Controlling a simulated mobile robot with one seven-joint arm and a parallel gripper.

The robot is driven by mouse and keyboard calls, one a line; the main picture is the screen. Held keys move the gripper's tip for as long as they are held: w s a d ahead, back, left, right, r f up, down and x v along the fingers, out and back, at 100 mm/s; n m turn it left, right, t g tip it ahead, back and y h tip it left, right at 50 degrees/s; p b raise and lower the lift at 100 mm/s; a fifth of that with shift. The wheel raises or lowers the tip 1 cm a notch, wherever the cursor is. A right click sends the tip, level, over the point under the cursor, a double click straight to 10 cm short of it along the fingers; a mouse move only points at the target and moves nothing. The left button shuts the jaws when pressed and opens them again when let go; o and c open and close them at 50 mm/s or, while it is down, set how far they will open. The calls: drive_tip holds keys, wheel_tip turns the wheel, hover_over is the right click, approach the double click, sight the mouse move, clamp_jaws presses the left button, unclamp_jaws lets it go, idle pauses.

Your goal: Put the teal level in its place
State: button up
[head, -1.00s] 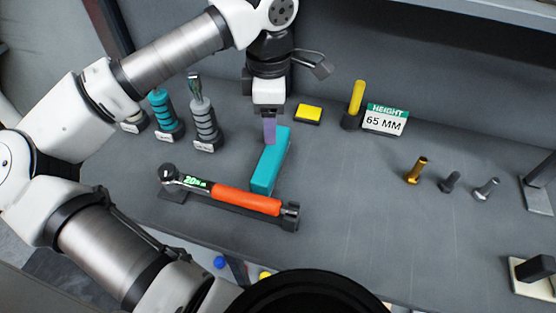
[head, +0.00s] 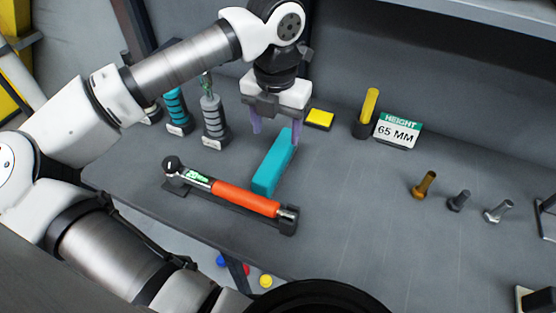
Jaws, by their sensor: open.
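The teal level (head: 271,170) is a long teal block lying on the grey bench, pointing away from me, just beyond the orange-handled torque wrench. My gripper (head: 276,135) is over its far end, pointing down. Its two purple fingers are spread apart, one left of the level and the other by its far right end. Nothing is held between them. I cannot tell whether the right finger touches the level.
The torque wrench (head: 245,199) lies on a dark holder in front. A yellow block (head: 319,118), a yellow-handled tool (head: 368,108) and a "65 MM" height sign (head: 397,131) stand behind. Ringed posts (head: 214,121) stand at left. The bench's middle right is clear.

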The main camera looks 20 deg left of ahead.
sight(276, 154)
wheel_tip(276, 154, down, 10)
drive_tip(key=shift+f+p, duration=0.1)
drive_tip(key=shift+p, duration=0.65)
clamp_jaws()
drive_tip(key=shift+r, duration=0.2)
drive_tip(key=shift+r+b, duration=0.5)
drive_tip(key=shift+r, duration=0.1)
drive_tip(key=shift+d+r+b, duration=0.25)
drive_tip(key=shift+r+b, duration=0.25)
drive_tip(key=shift+r, duration=0.4)
drive_tip(key=d+b, duration=0.1)
drive_tip(key=d, duration=0.4)
drive_tip(key=d+b, duration=0.2)
drive_tip(key=d, duration=0.3)
drive_tip(key=d+b, duration=0.1)
drive_tip(key=d, duration=0.5)
drive_tip(key=shift+s+b, duration=0.25)
drive_tip(key=shift+b, duration=0.1)
drive_tip(key=shift+d+r, duration=0.1)
drive_tip(key=shift+d, duration=0.65)
drive_tip(key=shift+s, duration=0.1)
